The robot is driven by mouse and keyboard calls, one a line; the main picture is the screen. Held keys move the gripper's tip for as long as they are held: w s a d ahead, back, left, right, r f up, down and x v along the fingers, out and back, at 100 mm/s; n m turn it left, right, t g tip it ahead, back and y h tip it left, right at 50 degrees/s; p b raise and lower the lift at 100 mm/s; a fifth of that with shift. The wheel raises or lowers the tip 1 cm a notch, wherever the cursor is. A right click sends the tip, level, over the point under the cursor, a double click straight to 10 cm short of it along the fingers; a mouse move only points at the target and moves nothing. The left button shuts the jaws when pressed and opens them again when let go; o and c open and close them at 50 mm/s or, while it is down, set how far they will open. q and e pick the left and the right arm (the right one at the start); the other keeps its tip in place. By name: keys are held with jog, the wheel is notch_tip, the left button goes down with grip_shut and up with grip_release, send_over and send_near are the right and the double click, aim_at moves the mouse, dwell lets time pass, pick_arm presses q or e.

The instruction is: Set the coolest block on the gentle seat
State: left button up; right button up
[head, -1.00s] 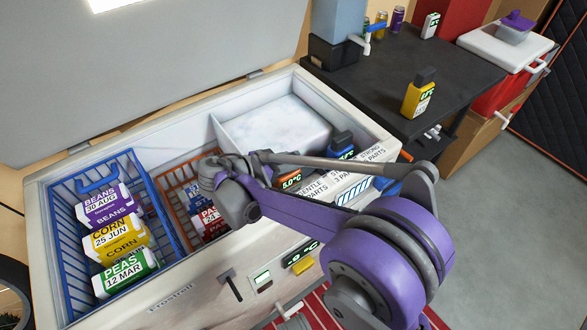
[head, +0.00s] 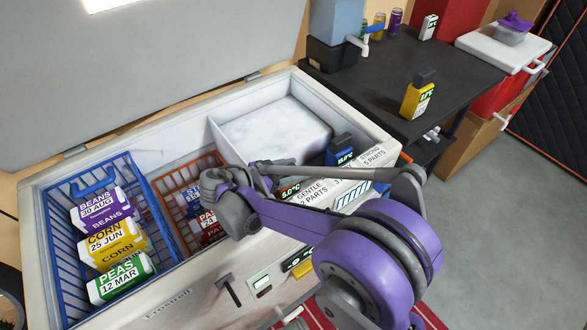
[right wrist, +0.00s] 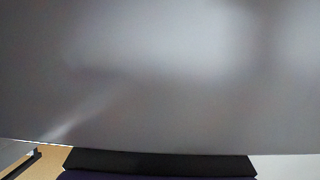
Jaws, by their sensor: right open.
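A blue block (head: 340,149) with a dark cap and a temperature label stands at the right end of the open freezer. Beside it, a block reading 5.0°C (head: 291,190) is mostly hidden by my right arm. A yellow block (head: 418,98) with a green reading stands on the dark bench, and a white block (head: 429,27) with a green reading stands farther back. The "GENTLE" label (head: 312,190) is on the freezer's front rim; its seat is not clearly visible. My right gripper (head: 272,176) is open, over the freezer, partly behind its own arm. My left gripper is out of view.
A blue basket (head: 147,212) holds beans, corn and peas cartons. An orange basket (head: 176,172) is beside it. The raised grey lid (head: 150,75) stands behind. The bench (head: 370,95) has free room at its middle. The right wrist view shows mostly a blurred grey surface.

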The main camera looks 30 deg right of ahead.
jog(key=shift+a+r, duration=0.1)
jog(key=shift+r, duration=0.1)
jog(key=p+v, duration=0.2)
jog(key=v, duration=0.9)
jog(key=shift+a, duration=0.4)
jog(key=shift+r, duration=0.1)
dwell(0.5)
